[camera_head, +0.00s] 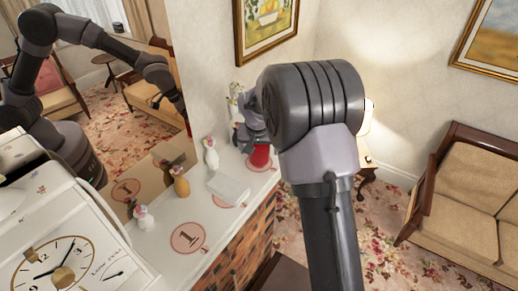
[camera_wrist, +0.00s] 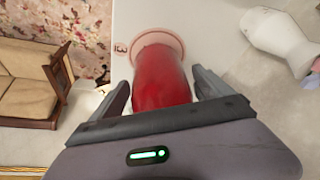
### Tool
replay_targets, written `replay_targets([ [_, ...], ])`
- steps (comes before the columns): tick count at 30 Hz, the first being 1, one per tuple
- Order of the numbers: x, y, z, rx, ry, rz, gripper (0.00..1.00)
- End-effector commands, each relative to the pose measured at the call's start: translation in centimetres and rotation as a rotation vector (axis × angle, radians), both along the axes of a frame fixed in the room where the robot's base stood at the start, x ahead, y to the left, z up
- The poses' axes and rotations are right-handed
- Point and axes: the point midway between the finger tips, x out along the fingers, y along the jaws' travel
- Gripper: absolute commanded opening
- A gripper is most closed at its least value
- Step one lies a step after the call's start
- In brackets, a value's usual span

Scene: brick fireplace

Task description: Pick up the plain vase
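A plain red vase (camera_wrist: 163,82) with no pattern that I can see stands on a round pink marker on the white mantel. In the head view the red vase (camera_head: 260,158) shows at the far end of the mantel, partly hidden by my gripper and arm. My gripper (camera_wrist: 160,90) is open, with one finger on each side of the red vase. A gap shows between the vase and the left finger; whether the right finger touches it I cannot tell. In the head view my gripper (camera_head: 247,128) is partly hidden behind my wrist.
Several figure-like vases stand along the mantel: a white one (camera_head: 211,153), a brown one (camera_head: 180,182) and another white one (camera_head: 144,217). A pale flat block (camera_head: 229,188) lies near the red vase. A white clock (camera_head: 65,255) fills the near left. A mirror backs the mantel.

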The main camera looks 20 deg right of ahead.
Motion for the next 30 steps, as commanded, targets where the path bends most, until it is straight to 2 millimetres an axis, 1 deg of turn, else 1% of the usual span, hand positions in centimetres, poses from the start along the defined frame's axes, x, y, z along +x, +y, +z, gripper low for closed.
replay_targets([
  [1,0.0,0.0,0.0,0.0,0.0,0.0,0.81],
  [5,0.0,0.0,0.0,0.0,0.0,0.0,0.55],
  [6,0.0,0.0,0.0,0.0,0.0,0.0,0.47],
  [8,0.0,0.0,0.0,0.0,0.0,0.0,0.35],
  [9,0.0,0.0,0.0,0.0,0.0,0.0,0.28],
  [11,0.0,0.0,0.0,0.0,0.0,0.0,0.16],
  [12,0.0,0.0,0.0,0.0,0.001,0.0,0.08],
  [13,0.0,0.0,0.1,0.0,-0.001,0.0,0.04],
  [18,0.0,0.0,0.1,0.0,-0.001,0.0,0.04],
  [20,0.0,0.0,0.5,-0.001,-0.002,0.0,0.04],
  [23,0.1,0.0,2.5,-0.001,-0.005,-0.001,0.04],
  [27,0.1,0.0,6.4,0.0,-0.005,0.0,0.04],
  [30,0.1,0.0,8.6,-0.001,-0.004,-0.001,0.04],
])
